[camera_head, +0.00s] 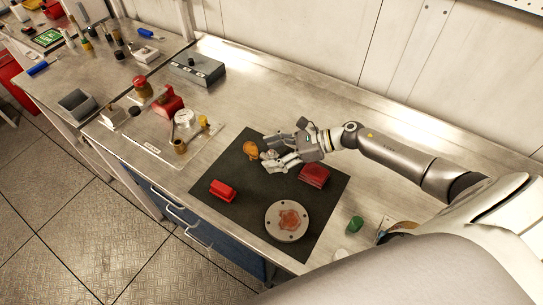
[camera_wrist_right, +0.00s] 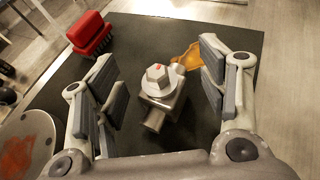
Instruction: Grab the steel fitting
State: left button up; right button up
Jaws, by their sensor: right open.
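The steel fitting (camera_wrist_right: 160,97), a grey piece with a hexagonal top and a short side stub, stands on a dark mat (camera_wrist_right: 137,27) in the right wrist view. In the head view the fitting (camera_head: 267,155) is small and partly hidden by the fingers. My right gripper (camera_wrist_right: 158,72) is open, with one finger on each side of the fitting and visible gaps to both. In the head view the right gripper (camera_head: 273,151) reaches in over the mat from the right. My left gripper is not in view.
On the mat are a red brush-like block (camera_head: 222,190), an orange piece (camera_head: 250,150) just beyond the fitting, a dark red stack (camera_head: 314,175) and a round plate (camera_head: 287,222). A grey switch box (camera_head: 197,70) stands at the back. The bench right of the mat is largely clear.

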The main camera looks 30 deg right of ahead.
jog(key=shift+c, duration=0.5)
jog(key=c, duration=1.2)
jog(key=shift+r, duration=0.15)
